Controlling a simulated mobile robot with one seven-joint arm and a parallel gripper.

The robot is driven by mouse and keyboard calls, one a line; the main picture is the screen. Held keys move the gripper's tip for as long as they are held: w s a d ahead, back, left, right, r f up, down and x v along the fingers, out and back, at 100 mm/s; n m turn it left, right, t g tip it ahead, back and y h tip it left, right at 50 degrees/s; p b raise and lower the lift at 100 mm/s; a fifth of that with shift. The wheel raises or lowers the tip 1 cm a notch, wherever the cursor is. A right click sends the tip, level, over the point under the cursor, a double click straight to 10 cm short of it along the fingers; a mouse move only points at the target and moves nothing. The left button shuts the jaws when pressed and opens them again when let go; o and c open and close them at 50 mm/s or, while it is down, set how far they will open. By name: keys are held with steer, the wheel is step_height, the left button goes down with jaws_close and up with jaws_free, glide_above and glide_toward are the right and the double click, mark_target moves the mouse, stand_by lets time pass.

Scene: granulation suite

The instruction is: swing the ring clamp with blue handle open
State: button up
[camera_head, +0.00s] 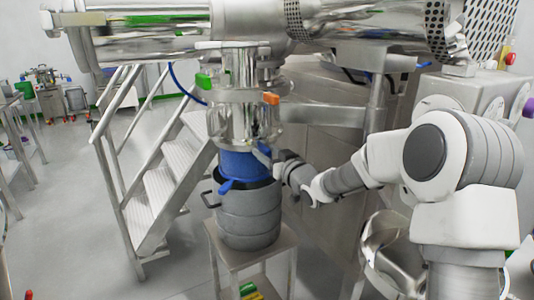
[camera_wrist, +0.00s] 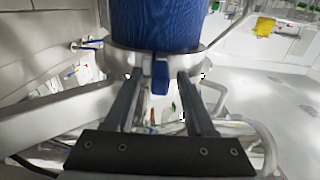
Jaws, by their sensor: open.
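In the wrist view, my gripper (camera_wrist: 157,80) is open, with one finger on each side of the handle and visible space between. In the head view, my gripper (camera_head: 267,157) reaches in from the right beside the blue sleeve (camera_head: 240,163).
A grey drum (camera_head: 248,213) stands under the sleeve on a metal stand (camera_head: 263,255). Above are a green handle (camera_head: 204,80) and an orange handle (camera_head: 271,99) on the steel column. Metal stairs (camera_head: 163,195) stand left; a steel bowl (camera_head: 390,255) is at lower right.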

steer(key=shift+c, duration=0.2)
jaws_close()
stand_by(1.2)
